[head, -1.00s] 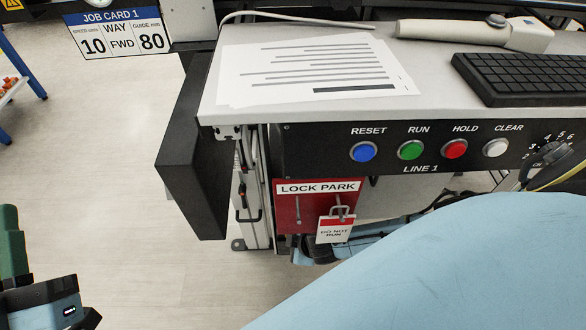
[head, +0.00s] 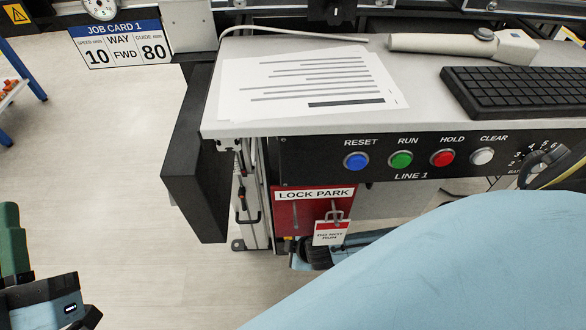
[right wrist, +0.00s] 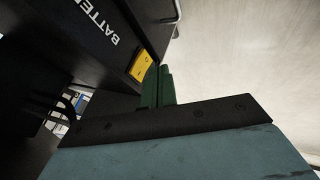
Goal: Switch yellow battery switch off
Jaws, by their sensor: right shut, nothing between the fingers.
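The yellow switch (right wrist: 142,66) shows in the right wrist view, on a dark panel (right wrist: 85,35) beside white lettering that reads "BATTE", the rest cut off. My right gripper (right wrist: 158,86) is shut and empty, its green fingertips right by the lower right end of the switch. I cannot tell whether they touch it, nor which way the switch is set. In the head view the yellow switch and my right fingertips are not visible; my blue arm covers the lower right. My left gripper (head: 12,240) is partly in view at the lower left edge, its opening unclear.
The desk holds papers (head: 310,85), a keyboard (head: 515,90) and a handheld device (head: 450,43). Its front panel has RESET, RUN, HOLD and CLEAR buttons and a rotary knob (head: 540,165). A red LOCK PARK board (head: 290,215) with a tag hangs below. Open floor lies left.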

